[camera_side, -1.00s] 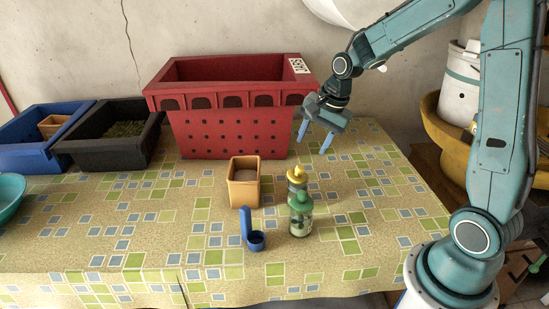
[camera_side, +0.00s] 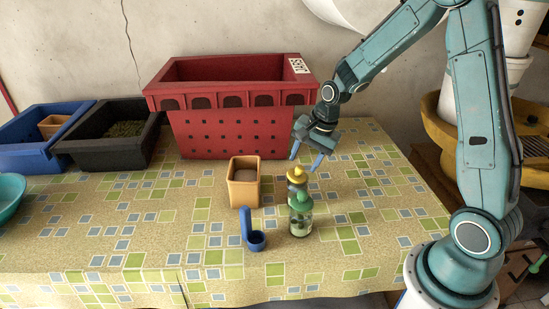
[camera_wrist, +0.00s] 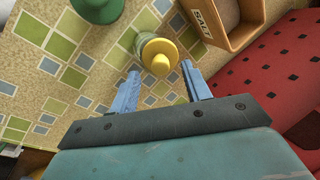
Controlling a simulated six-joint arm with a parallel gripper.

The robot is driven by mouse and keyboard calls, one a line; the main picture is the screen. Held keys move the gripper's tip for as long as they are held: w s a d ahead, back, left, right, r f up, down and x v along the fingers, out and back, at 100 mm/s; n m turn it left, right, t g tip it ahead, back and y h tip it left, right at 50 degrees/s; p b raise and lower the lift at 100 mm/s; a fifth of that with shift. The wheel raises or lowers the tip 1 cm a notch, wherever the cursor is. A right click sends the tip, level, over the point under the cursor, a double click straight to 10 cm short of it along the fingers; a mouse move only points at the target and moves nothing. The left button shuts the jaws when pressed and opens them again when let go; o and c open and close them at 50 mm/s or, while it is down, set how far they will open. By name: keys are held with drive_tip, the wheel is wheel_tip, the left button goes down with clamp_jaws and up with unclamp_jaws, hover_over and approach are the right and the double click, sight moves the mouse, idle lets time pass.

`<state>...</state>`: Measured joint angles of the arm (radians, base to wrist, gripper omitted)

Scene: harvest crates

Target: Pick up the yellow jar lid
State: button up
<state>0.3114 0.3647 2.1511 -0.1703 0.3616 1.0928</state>
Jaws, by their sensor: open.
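The yellow jar lid (camera_side: 298,174) sits on top of a jar behind the green-lidded jar (camera_side: 301,214). It also shows in the wrist view (camera_wrist: 160,55) as a round yellow disc with a knob, on a pale green jar. My gripper (camera_side: 307,164) is open, its two blue fingers pointing down just above and behind the yellow lid. In the wrist view my fingertips (camera_wrist: 163,82) lie on either side of the line to the lid, which is a little beyond them. Nothing is between the fingers.
An orange box marked SALT (camera_side: 243,188) stands close left of the jars. The red crate (camera_side: 230,138) stands behind; black (camera_side: 103,159) and blue (camera_side: 20,160) crates are at left. The tiled tabletop is clear at front left and right.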

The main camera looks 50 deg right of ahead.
sight(301, 168)
drive_tip(key=shift+x, duration=1.5)
clamp_jaws()
